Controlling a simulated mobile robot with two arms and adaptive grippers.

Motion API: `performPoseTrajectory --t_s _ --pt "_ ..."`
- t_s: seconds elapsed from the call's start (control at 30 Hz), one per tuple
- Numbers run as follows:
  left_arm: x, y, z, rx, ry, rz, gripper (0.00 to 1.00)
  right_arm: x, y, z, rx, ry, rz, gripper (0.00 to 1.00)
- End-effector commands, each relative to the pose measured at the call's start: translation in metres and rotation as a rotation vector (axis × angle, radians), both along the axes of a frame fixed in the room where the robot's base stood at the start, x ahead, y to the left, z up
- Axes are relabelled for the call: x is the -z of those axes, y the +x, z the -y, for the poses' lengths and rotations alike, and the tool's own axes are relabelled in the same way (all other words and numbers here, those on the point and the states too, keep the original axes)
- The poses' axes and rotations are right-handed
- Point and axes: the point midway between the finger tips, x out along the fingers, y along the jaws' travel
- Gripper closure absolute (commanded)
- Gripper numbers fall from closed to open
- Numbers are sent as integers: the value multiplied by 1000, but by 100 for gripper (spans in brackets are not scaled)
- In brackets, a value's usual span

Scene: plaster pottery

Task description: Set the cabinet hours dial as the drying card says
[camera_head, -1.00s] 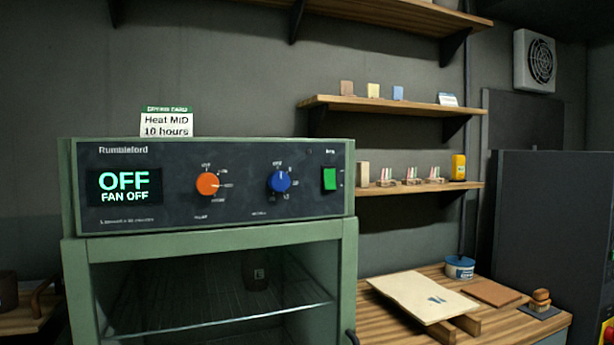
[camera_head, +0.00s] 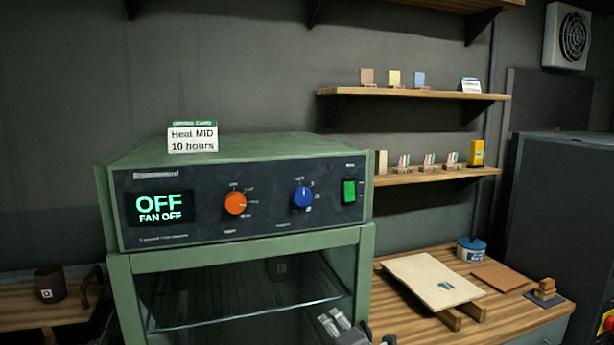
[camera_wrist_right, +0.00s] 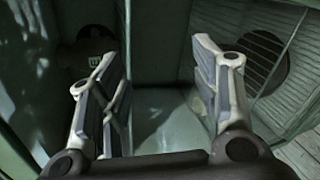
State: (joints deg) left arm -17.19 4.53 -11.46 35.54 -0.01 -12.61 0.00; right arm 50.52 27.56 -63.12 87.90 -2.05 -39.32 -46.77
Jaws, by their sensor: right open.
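The drying card (camera_head: 193,138) stands on top of the green cabinet (camera_head: 240,262) and reads "Heat MID 10 hours". The cabinet's panel has an orange knob (camera_head: 235,203) and a blue knob (camera_head: 302,196). Their small labels are too blurred to read, so I cannot tell by print which is hours. The display (camera_head: 160,207) reads "OFF, FAN OFF". My right gripper (camera_head: 342,326) is low in front of the cabinet, below the panel and apart from both knobs. The right wrist view shows it open and empty (camera_wrist_right: 158,62). My left gripper is not in view.
A green switch (camera_head: 349,191) sits right of the blue knob. A dark mug (camera_head: 50,284) stands on the left table. A board (camera_head: 432,282) and a blue tub (camera_head: 471,249) are on the right bench. Wall shelves (camera_head: 410,93) hold small items.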

Motion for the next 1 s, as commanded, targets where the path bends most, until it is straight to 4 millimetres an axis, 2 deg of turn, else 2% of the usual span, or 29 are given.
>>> performPoseTrajectory --t_s 0.03,0.1,0.2,0.3,0.4,0.53,0.7,0.87,1.0 --pt "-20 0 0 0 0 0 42 -59 -2 -8 -45 -85 81 43" --pt "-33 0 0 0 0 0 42 -112 -11 -18 -98 -206 174 43" --pt "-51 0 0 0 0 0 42 -180 -29 -28 -158 -380 300 43" --pt "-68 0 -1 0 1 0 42 -237 -50 -32 -200 -550 412 43" --pt "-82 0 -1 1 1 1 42 -277 -70 -32 -226 -697 500 43" --pt "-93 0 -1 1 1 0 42 -308 -89 -29 -242 -829 571 43" --pt "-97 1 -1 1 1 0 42 -320 -98 -27 -246 -899 605 43" --pt "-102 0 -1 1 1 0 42 -321 -88 -31 -246 -902 605 43" --pt "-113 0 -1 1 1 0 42 -323 -69 -40 -246 -902 606 43"
